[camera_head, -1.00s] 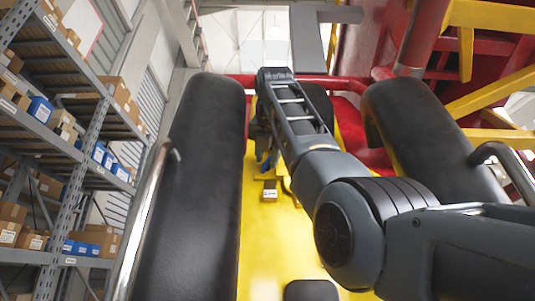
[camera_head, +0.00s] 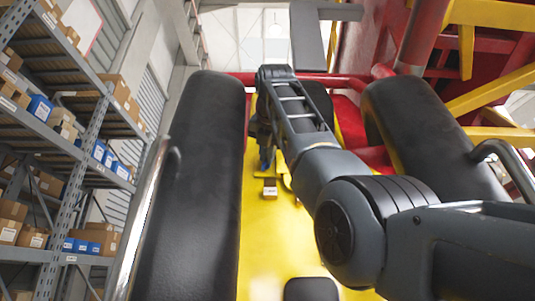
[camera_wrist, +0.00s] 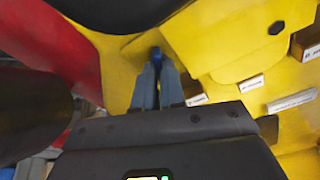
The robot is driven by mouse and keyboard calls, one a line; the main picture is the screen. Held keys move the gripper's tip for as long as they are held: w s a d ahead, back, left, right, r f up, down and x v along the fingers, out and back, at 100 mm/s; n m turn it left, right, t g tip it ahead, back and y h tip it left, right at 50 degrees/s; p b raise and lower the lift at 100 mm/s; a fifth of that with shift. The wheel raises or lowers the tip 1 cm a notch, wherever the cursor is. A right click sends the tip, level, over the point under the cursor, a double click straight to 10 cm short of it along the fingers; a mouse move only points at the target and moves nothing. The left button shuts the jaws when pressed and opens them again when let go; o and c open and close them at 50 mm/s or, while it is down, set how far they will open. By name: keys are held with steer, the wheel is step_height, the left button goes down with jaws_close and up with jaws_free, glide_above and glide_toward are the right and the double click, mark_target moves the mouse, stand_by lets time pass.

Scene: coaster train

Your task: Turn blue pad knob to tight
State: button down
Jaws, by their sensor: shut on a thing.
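The blue pad knob (camera_wrist: 156,54) shows at the top of my fingers in the wrist view, against the yellow bodywork. My gripper (camera_wrist: 157,76) is shut on it, with one finger on each side. The fingers hide much of the knob, and I cannot read its turn position. In the head view my gripper (camera_head: 265,155) is at the far end of my arm, over the yellow panel (camera_head: 265,240), mostly hidden by my wrist. A bit of blue shows there.
Black padded restraints stand at left (camera_head: 195,190) and right (camera_head: 425,135), with metal handles beside them. Small white labels (camera_wrist: 197,100) sit on the yellow panel near my fingers. A dark rounded pad (camera_wrist: 35,110) and a red part (camera_wrist: 60,45) are at the left of the wrist view. Shelves (camera_head: 60,130) stand far left.

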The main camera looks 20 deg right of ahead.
steer(key=m, duration=0.4)
steer(key=m+t, duration=0.1)
steer(key=m, duration=0.3)
steer(key=m+y, duration=0.1)
steer(key=m, duration=0.3)
steer(key=shift+s+d+f+t, duration=0.15)
steer(key=shift+d+f+t, duration=0.05)
steer(key=shift+f+t, duration=0.2)
stand_by(0.5)
steer(key=c, duration=1.2)
jaws_free()
steer(key=shift+b+v, duration=1.45)
steer(key=shift+v, duration=2.45)
